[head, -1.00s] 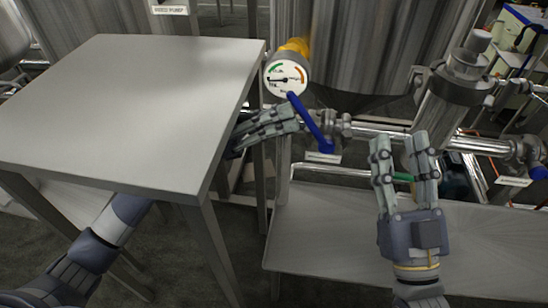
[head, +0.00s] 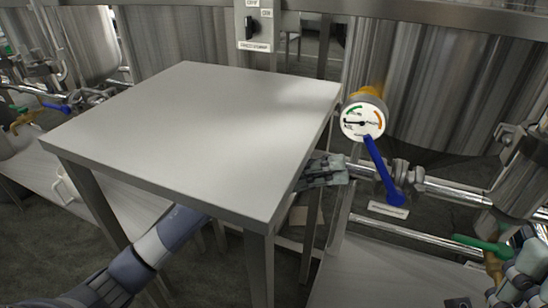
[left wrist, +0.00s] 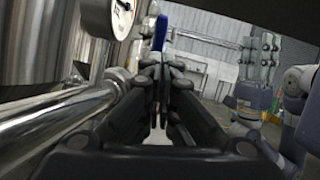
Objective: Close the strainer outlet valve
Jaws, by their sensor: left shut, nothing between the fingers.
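A long blue lever handle (head: 382,172) slants from just under a round gauge down to the right, at a valve on a horizontal steel pipe. The tag (head: 388,209) below it is too small to read, so I cannot confirm its name. My left gripper (head: 342,168) reaches out from behind the table edge, shut and empty, just left of the handle and apart from it. In the left wrist view the closed fingers (left wrist: 161,82) point towards the blue handle (left wrist: 160,33), which stands beyond the tips. My right gripper (head: 522,278) is partly cut off at the lower right.
A grey steel table (head: 195,135) hides part of my left arm. The gauge (head: 363,121) sits above the lever, before a large tank (head: 440,80). A green handle (head: 482,245) is near my right gripper. A switch box (head: 258,27) stands behind the table.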

